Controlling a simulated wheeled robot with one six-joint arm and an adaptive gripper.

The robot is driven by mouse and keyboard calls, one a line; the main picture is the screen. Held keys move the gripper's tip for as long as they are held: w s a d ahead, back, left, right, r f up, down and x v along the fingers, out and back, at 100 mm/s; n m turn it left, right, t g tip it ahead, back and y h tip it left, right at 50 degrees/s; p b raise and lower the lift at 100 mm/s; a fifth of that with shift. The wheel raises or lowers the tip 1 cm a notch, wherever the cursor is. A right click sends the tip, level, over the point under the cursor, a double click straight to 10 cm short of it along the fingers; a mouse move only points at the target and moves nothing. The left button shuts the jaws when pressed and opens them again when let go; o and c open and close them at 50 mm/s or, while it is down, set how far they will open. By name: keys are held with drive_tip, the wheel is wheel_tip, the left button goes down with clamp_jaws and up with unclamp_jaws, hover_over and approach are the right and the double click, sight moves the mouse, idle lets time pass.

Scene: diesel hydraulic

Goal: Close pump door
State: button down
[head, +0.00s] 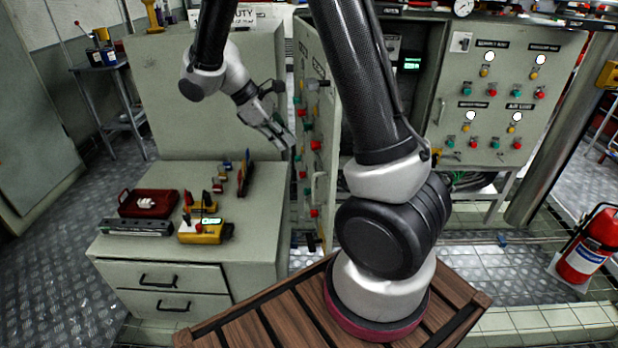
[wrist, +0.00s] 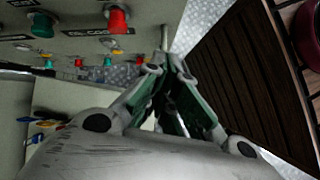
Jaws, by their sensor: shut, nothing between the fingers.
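A grey-green cabinet door (head: 308,85), which I take to be the pump door, stands swung open, its button-covered face turned to the left. Its pale handle (head: 319,188) shows low on the free edge. My gripper (head: 289,143) is shut and empty at the left of this door, close to its button face; I cannot tell whether it touches. In the wrist view the shut fingertips (wrist: 172,58) are near a panel (wrist: 155,12) with red and green buttons. My arm hides part of the cabinet opening.
A grey drawer cabinet (head: 190,250) stands left of the door, with a yellow remote (head: 200,232) and a dark red case (head: 148,203) on top. A fixed control panel (head: 495,100) is at the right. A red fire extinguisher (head: 590,250) stands far right.

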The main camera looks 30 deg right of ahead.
drive_tip(key=w+a+f+n+h, duration=0.2)
drive_tip(key=w+f+n, duration=0.1)
drive_tip(key=f, duration=0.4)
approach(323, 184)
wheel_tip(323, 184, down, 3)
drive_tip(key=a, duration=0.1)
drive_tip(key=d, duration=0.1)
drive_tip(key=s+d, duration=0.1)
drive_tip(key=d, duration=0.1)
drive_tip(key=shift+s+d+f+g, duration=0.1)
drive_tip(key=shift+d+f+g, duration=0.1)
drive_tip(key=shift+d+g, duration=0.1)
drive_tip(key=shift+d, duration=0.1)
